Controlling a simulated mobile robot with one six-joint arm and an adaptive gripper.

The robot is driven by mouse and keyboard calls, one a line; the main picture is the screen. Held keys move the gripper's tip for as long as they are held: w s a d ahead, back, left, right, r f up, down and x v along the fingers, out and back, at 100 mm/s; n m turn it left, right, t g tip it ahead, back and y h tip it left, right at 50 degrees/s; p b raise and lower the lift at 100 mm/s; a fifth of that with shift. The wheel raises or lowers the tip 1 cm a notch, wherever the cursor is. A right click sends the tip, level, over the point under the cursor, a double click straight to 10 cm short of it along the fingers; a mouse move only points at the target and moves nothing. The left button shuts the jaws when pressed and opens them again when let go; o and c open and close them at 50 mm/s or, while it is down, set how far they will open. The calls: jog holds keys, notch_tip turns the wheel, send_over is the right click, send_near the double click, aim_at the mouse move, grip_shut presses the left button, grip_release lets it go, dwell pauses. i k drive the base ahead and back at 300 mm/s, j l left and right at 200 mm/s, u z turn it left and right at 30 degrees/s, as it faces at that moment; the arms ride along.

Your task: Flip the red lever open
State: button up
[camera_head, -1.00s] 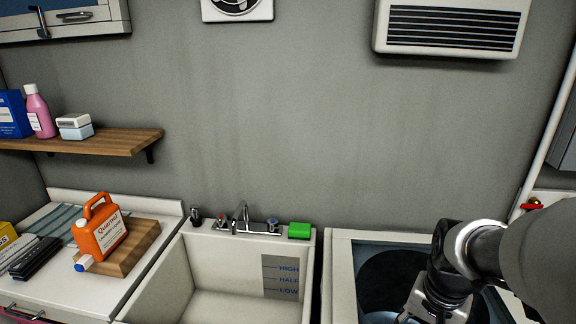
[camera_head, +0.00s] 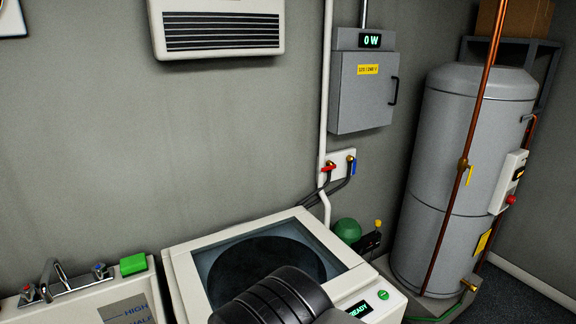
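A small red lever (camera_head: 328,168) sits on a brass valve at the left of a pale wall box, right of the washer and below the grey electrical panel. It looks roughly horizontal, but it is small. A blue lever (camera_head: 352,167) hangs down on a second valve beside it. A dark ribbed part of my arm shows at the bottom centre, in front of the washer. My gripper is not in view, so its fingers cannot be seen.
The white top-loading washer (camera_head: 184,276) has a dark glass lid and a READY display. Dark hoses (camera_head: 313,199) run down from the valves. A white pipe (camera_head: 325,90) passes left of them. A grey water heater (camera_head: 468,150) stands right, beside a copper pipe (camera_head: 475,130).

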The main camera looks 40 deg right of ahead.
aim_at(334, 167)
jog(key=l+z, duration=0.1)
jog(key=l, duration=0.7)
jog(key=l+z, duration=0.1)
jog(key=l, duration=0.75)
jog(key=l+z, duration=0.15)
jog(key=l, duration=0.65)
jog(key=i+l+z, duration=0.1)
jog(key=l, duration=0.7)
jog(key=i+j+z, duration=0.1)
jog(key=z, duration=0.75)
